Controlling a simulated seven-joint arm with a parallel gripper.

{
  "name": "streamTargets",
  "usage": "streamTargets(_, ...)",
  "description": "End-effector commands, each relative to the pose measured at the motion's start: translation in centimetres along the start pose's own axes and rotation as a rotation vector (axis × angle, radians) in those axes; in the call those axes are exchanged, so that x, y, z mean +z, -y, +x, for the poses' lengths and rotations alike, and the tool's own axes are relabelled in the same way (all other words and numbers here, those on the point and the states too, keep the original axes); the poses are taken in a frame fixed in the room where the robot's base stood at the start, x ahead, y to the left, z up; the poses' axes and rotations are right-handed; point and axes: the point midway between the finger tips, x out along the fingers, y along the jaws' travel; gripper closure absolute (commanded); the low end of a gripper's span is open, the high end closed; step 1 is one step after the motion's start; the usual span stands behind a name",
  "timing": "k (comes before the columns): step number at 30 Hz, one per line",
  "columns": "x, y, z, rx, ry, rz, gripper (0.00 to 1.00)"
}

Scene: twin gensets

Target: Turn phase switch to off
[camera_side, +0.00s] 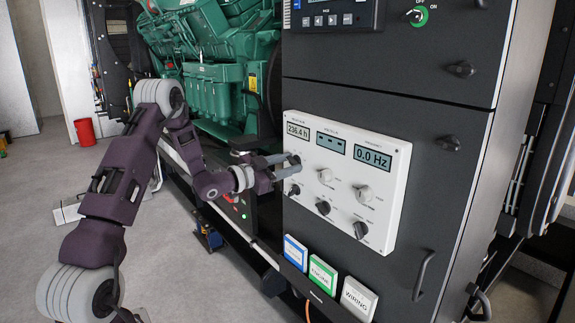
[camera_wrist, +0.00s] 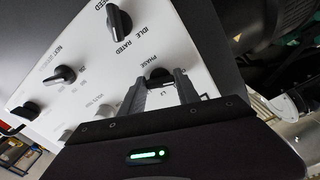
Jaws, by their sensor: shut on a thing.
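The white control panel (camera_side: 388,210) carries several knobs and three small displays. The phase switch (camera_wrist: 160,76) is a dark round knob beside the printed word PHASE in the wrist view. My gripper (camera_wrist: 163,82) has a finger on either side of this knob and is shut on it. The fingers partly hide the knob, so its exact setting cannot be read. In the side view, my gripper (camera_side: 291,166) reaches from the left to the panel's upper left knob, mostly covered by the fingertips.
Other knobs sit close by: a pale one (camera_side: 325,175), another pale one (camera_side: 363,193) and a black one (camera_side: 322,207). A dark cabinet handle (camera_side: 424,275) sticks out at lower right. Blue, green and white booklets (camera_side: 323,274) stand below. The green engine (camera_side: 215,85) is behind my arm.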

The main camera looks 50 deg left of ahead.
Motion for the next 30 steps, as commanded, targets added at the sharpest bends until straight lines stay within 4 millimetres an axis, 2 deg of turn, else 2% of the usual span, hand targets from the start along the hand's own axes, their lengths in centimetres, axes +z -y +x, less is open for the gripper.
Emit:
streamTargets(2,0.0,-0.1,0.0,0.002,0.0,-0.002,1.0)
streamTargets(3,0.0,-0.1,0.0,0.002,0.0,-0.002,0.54)
streamTargets(5,0.0,-0.1,0.0,0.002,0.0,-0.002,0.42)
streamTargets(6,0.0,-0.1,0.0,0.001,0.0,-0.001,0.4)
streamTargets(15,0.0,0.0,-0.3,0.0,0.001,0.0,0.4)
streamTargets(24,0.1,0.1,-5.9,-0.002,0.003,-0.002,0.4)
streamTargets(30,0.0,0.0,-7.1,0.0,0.0,0.0,0.4)
